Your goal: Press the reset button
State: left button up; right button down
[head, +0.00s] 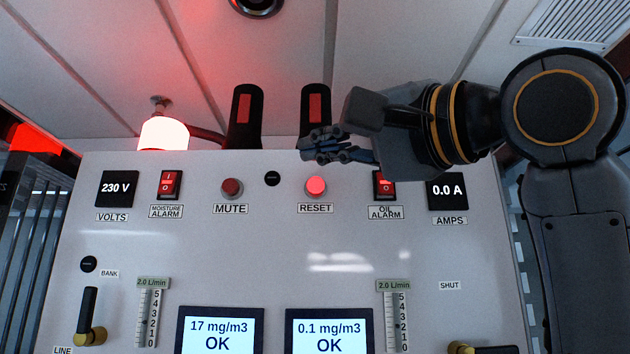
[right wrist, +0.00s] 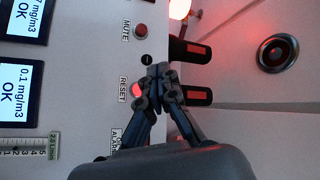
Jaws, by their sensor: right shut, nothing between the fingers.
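The reset button (head: 316,187) is a round red button, brightly lit, above the RESET label on the grey panel (head: 260,250). It also shows lit in the right wrist view (right wrist: 137,90), just left of my fingertips. My right gripper (head: 305,148) comes in from the right in the head view, its fingertips a little above the reset button in the picture. In the right wrist view my right gripper (right wrist: 157,72) is shut and empty, its fingertips together. I cannot tell how far the fingertips are from the panel surface. My left gripper is not in view.
The dimmer red MUTE button (head: 231,188) is left of reset. Two black handles (head: 245,115) with red inserts stand behind the panel's top edge, near a glowing lamp (head: 163,133). Gauges and displays (head: 329,331) fill the lower panel.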

aim_at(316, 185)
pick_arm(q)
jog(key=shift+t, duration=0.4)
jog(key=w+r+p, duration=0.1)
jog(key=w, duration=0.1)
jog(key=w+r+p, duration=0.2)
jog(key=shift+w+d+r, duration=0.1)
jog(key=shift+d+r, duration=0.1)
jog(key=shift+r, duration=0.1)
pick_arm(e)
jog(key=w, duration=0.8)
jog(key=shift+w, duration=0.35)
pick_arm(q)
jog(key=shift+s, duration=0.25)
pick_arm(e)
jog(key=shift+d, duration=0.1)
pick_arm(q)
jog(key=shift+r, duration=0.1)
pick_arm(e)
jog(key=shift+w, duration=0.1)
jog(key=shift+w, duration=0.3)
